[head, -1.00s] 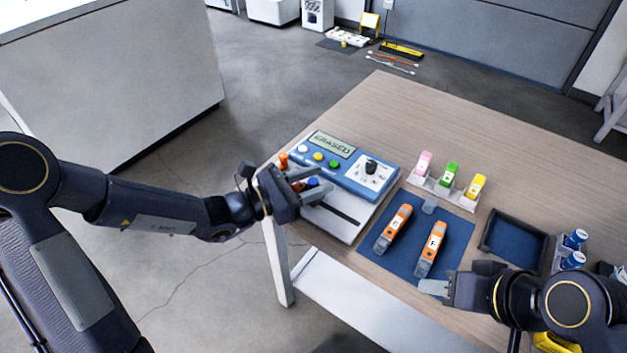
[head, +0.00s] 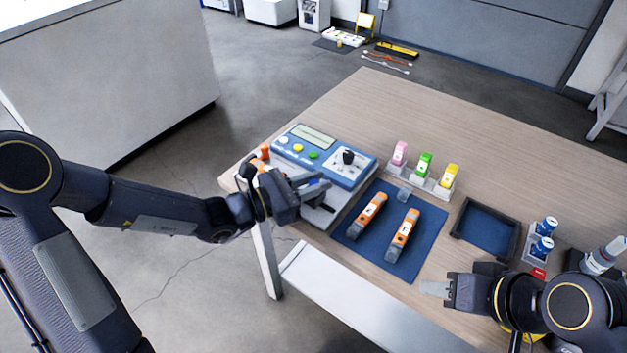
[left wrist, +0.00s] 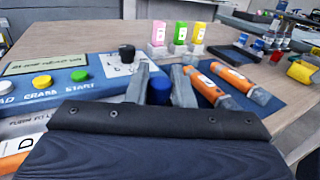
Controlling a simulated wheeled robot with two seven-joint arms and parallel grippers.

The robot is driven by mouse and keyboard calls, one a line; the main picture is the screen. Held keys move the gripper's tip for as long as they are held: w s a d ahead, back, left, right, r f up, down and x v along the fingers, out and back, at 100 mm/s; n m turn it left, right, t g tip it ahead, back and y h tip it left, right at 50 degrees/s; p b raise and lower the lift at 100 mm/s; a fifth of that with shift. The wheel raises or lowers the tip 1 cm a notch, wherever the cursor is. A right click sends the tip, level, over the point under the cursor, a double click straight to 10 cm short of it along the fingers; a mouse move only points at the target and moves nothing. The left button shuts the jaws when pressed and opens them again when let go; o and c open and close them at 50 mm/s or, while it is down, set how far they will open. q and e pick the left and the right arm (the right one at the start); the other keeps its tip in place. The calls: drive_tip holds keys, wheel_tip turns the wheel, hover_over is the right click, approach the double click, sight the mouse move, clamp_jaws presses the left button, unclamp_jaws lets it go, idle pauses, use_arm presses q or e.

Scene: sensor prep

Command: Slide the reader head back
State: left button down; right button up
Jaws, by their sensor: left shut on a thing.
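The blue and white reader (head: 325,155) sits at the table's left end, with a display, coloured buttons and a black dial. My left gripper (head: 312,186) is over its white front deck, shut on the blue knob of the reader head. In the left wrist view the blue knob (left wrist: 159,90) stands between the two grey fingers. The rest of the reader head is mostly hidden by the gripper. An orange cartridge marked D (left wrist: 14,162) shows at the reader's left side. My right gripper (head: 436,288) hangs at the table's front edge; its jaw gap is not clear.
Two orange cartridges (head: 368,212) lie on a blue mat (head: 428,220) right of the reader. A dark tray (head: 462,232) and blue-capped vials (head: 543,236) are further right. The table's back is clear.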

use_arm(q)
drive_tip(key=shift+s+d, duration=0.35)
drive_tip(key=shift+d, duration=0.05)
use_arm(e)
drive_tip(key=shift+s+d, duration=0.3)
drive_tip(key=shift+d, duration=0.1)
use_arm(q)
drive_tip(key=shift+w+a, duration=0.1)
use_arm(e)
drive_tip(key=shift+w+a, duration=0.2)
use_arm(q)
drive_tip(key=c, duration=1.3)
unclamp_jaws()
use_arm(e)
drive_tip(key=shift+s+d, duration=0.1)
use_arm(q)
drive_tip(key=shift+a, duration=0.2)
drive_tip(key=p+v, duration=0.1)
drive_tip(key=v, duration=0.6)
drive_tip(key=shift+s+a, duration=0.15)
drive_tip(key=shift+s, duration=0.05)
use_arm(e)
drive_tip(key=shift+r, duration=0.5)
